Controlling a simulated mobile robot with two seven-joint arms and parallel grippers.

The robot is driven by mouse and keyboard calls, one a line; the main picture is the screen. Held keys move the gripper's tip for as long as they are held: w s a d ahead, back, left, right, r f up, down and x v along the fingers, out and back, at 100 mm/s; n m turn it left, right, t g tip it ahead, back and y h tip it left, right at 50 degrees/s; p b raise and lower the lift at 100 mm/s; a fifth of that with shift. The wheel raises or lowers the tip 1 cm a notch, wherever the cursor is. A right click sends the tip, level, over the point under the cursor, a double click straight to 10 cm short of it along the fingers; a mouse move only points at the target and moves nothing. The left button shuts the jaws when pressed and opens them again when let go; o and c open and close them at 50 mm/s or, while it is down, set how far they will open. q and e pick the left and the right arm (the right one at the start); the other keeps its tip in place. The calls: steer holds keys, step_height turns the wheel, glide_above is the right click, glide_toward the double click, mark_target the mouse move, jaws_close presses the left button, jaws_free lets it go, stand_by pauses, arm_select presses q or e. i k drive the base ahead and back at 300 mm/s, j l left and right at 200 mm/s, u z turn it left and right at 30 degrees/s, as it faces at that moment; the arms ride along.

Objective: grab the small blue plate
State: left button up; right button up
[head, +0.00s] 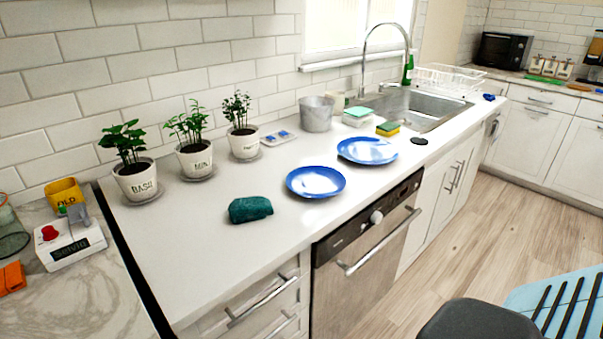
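Two blue plates with shiny, pale-looking centres lie flat on the white counter in the head view. The nearer plate (316,182) is near the counter's front edge, above the dishwasher. The farther plate (367,151) is to its right and closer to the sink. The nearer one looks slightly smaller, as it spans a little less width though it is closer. The plates are apart and nothing lies on them. Neither of my grippers shows in this view.
A crumpled green cloth (250,209) lies left of the nearer plate. Potted plants (193,159) and a metal bucket (316,113) stand behind. Sponges (387,129) and a black disc (419,141) are near the farther plate. A dishwasher (367,240) is below; floor (455,245) is open in front.

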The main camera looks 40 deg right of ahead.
mark_target(312, 182)
steer(key=i, duration=0.65)
steer(key=z, duration=1.55)
